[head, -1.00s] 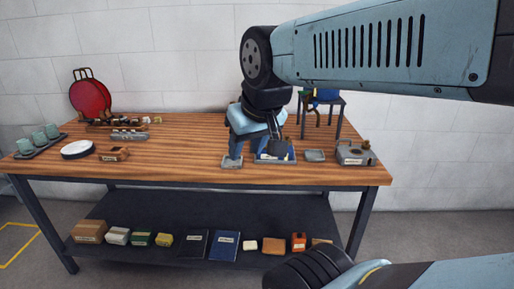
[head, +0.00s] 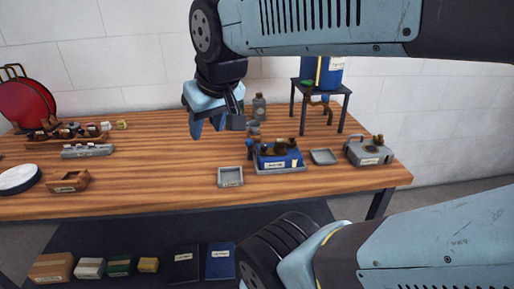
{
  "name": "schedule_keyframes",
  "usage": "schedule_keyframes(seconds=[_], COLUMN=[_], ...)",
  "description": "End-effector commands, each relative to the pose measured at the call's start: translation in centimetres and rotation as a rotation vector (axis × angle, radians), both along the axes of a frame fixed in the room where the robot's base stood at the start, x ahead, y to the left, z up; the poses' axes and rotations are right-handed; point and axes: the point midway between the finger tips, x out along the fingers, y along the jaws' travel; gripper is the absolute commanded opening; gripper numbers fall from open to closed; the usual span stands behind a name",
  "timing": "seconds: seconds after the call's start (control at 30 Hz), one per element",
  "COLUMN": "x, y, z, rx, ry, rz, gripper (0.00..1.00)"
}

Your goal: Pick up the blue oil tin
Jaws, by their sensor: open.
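A blue tin (head: 280,160) with a pale label and dark parts on top stands in a shallow grey tray near the front right of the wooden table. I take it for the oil tin; the label is too small to read. My gripper (head: 217,125) hangs in the air with its fingers pointing down, to the left of the tin in the picture. It is open, with nothing between its fingers, and apart from the tin.
A small grey tray (head: 230,177) lies left of the tin, and another grey tray (head: 323,156) lies right. A grey labelled container (head: 370,150) stands at the right edge. The left-middle tabletop is fairly clear.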

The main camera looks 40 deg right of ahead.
Motion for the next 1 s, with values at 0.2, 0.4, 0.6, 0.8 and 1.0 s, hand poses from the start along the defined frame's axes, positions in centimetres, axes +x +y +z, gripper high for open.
schedule_keyframes(seconds=[0.2, 0.4, 0.6, 0.8, 1.0], x=[0.0, 0.3, 1.9, 4.3, 6.5], y=[0.0, -0.2, -2.2, -5.0, -7.9], z=[0.0, -0.1, -1.6, -3.8, -6.1], rx=[0.000, -0.010, -0.091, -0.215, -0.336], ry=[0.000, 0.017, 0.141, 0.332, 0.530], rz=[0.000, 0.007, 0.058, 0.141, 0.233], gripper=[0.44, 0.44, 0.44, 0.44, 0.44])
